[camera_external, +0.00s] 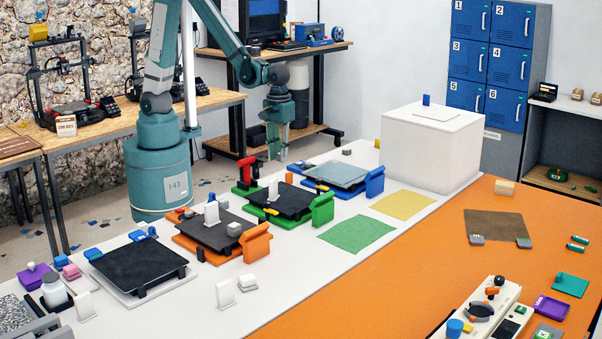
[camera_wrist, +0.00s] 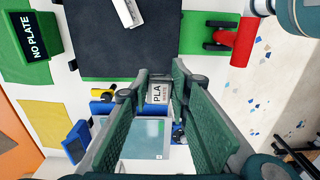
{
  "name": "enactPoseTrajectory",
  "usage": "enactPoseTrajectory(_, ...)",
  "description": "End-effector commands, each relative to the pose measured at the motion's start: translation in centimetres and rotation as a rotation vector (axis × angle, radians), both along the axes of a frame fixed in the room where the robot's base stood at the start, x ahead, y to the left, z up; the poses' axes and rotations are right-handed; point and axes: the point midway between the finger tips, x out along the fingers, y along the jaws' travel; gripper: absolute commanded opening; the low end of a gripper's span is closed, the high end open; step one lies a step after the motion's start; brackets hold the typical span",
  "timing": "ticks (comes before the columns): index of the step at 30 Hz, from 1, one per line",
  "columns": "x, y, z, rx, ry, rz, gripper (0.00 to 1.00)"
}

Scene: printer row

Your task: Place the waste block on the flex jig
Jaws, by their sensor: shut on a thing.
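My gripper (camera_wrist: 155,88) points down above the table beside the blue jig. In the external view, its fingers (camera_external: 284,157) are close together. In the wrist view, a small pale block (camera_wrist: 158,93) reading "PLA" shows between the fingertips, and they appear shut on it. Its lower part is hidden, and I cannot tell from its lettering whether it is the waste block. A grey block (camera_external: 234,229) rests on the dark plate of the orange jig (camera_external: 256,244). The green jig (camera_external: 322,210) and blue jig (camera_external: 375,182) stand farther back. No readable label shows which jig is flex.
A white card (camera_external: 272,191) stands on the green jig's plate, and a red tool (camera_external: 247,172) is beside it. A big white box (camera_external: 432,145) is at the back. Green (camera_external: 357,235) and yellow (camera_external: 403,204) mats lie flat on the right. A "NO PLATE" sign (camera_wrist: 33,38) shows.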

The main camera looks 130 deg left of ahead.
Motion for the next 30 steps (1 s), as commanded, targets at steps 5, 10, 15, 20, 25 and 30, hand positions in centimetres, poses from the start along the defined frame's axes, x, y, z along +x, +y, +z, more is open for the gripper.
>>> enactPoseTrajectory(5,-0.4,-0.5,-0.1,0.000,0.000,0.002,0.13)
enactPoseTrajectory(10,-0.4,-0.5,-0.1,0.000,0.000,0.002,0.13)
enactPoseTrajectory(15,-0.3,-0.5,-0.2,0.000,0.000,0.002,0.13)
enactPoseTrajectory(20,-0.3,-0.4,-1.1,0.000,0.000,0.002,0.13)
enactPoseTrajectory(25,-0.3,-0.4,-2.9,0.000,0.000,0.002,0.13)
enactPoseTrajectory(30,-0.3,-0.5,-4.7,0.000,0.000,0.002,0.13)
